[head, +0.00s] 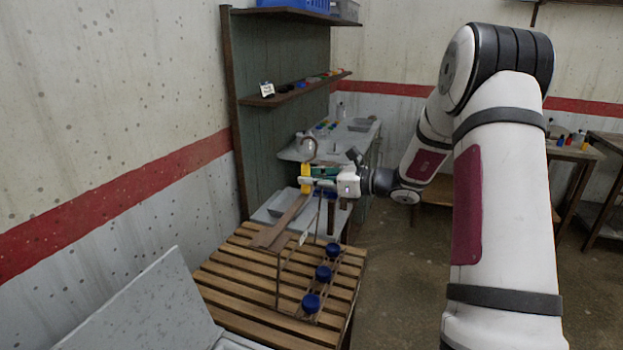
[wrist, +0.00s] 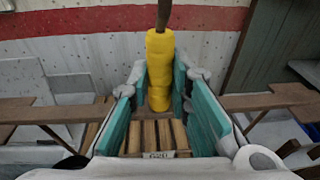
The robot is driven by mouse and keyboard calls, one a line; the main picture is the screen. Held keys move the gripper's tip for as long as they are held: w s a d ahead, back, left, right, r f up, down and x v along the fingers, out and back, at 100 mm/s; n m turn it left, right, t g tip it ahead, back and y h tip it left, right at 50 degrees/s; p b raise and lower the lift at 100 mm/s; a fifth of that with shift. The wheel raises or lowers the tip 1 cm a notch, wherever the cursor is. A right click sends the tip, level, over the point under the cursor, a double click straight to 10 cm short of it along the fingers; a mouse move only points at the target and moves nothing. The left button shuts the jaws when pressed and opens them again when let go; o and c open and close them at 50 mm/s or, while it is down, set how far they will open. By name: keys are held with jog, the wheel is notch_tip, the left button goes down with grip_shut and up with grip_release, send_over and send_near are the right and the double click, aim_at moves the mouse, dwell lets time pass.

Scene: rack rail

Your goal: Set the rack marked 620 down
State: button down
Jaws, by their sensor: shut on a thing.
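My gripper (head: 312,183) has teal fingers and is shut on a yellow grip (head: 305,178), which also shows between the fingers in the wrist view (wrist: 160,70). A dark rod rises from the grip. The rack (head: 281,222) has a long brown board and thin wire-like legs, and it is over the slatted table. The grip looks joined to the rack, but the fingers hide the joint. I cannot tell whether the rack's feet touch the slats.
The slatted wooden table (head: 235,285) carries several blue-capped things, one at the front (head: 311,303). A grey tray (head: 268,208) lies behind it. A green panel with a shelf (head: 295,90) stands at the back left. A pale open lid (head: 150,310) is at the lower left.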

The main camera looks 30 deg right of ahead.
jog(key=shift+f, duration=0.4)
jog(key=c, duration=1.4)
grip_release()
jog(key=o, duration=1.4)
jog(key=f+p+v, duration=0.1)
jog(key=p+v, duration=0.2)
jog(key=v, duration=0.8)
jog(key=shift+s+d+f, duration=0.3)
jog(key=shift+s, duration=0.1)
dwell(0.4)
